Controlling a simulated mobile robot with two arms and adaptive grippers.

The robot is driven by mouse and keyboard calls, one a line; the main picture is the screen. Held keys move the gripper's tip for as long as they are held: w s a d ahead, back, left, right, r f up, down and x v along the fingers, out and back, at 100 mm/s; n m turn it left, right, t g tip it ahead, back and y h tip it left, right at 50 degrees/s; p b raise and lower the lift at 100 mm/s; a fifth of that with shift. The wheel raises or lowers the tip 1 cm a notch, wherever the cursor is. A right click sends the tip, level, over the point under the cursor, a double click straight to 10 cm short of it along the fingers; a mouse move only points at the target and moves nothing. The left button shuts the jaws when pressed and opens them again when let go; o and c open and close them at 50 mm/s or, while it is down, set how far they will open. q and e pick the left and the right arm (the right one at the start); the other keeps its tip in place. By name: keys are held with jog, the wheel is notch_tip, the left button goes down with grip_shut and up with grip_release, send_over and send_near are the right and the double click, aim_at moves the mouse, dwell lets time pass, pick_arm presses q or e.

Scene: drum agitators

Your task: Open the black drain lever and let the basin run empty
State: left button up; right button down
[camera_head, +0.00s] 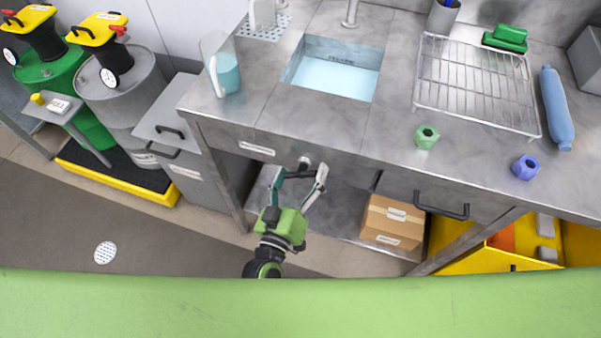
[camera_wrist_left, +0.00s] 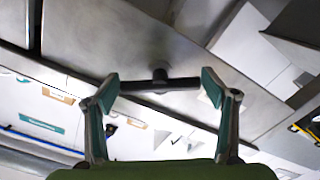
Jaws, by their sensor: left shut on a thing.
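The basin (camera_head: 333,68) is sunk into the steel counter and holds light blue water. The black drain lever (camera_head: 300,174) sits under the counter's front edge, below the basin, on a round fitting (camera_head: 305,161). It also shows in the left wrist view as a black bar (camera_wrist_left: 150,86) lying crosswise on a short stem. My left gripper (camera_head: 301,177) is at the lever, its two fingers shut on the bar's ends, one at each side; the wrist view shows the gripper (camera_wrist_left: 160,84) likewise. My right gripper is not in view.
A jug (camera_head: 223,70) of blue liquid, a wire rack (camera_head: 475,85), a green nut (camera_head: 427,136), a blue nut (camera_head: 526,167) and a blue roller (camera_head: 556,108) are on the counter. A cardboard box (camera_head: 392,221) is on the shelf below. Drums (camera_head: 125,92) stand left.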

pick_arm(q)
jog(key=n+b, duration=0.1)
jog(key=n, duration=0.4)
jog(key=shift+n, duration=0.3)
jog(key=n+b, duration=0.1)
jog(key=n, duration=0.4)
jog(key=shift+n, duration=0.3)
jog(key=o, duration=1.1)
jog(key=v, duration=1.2)
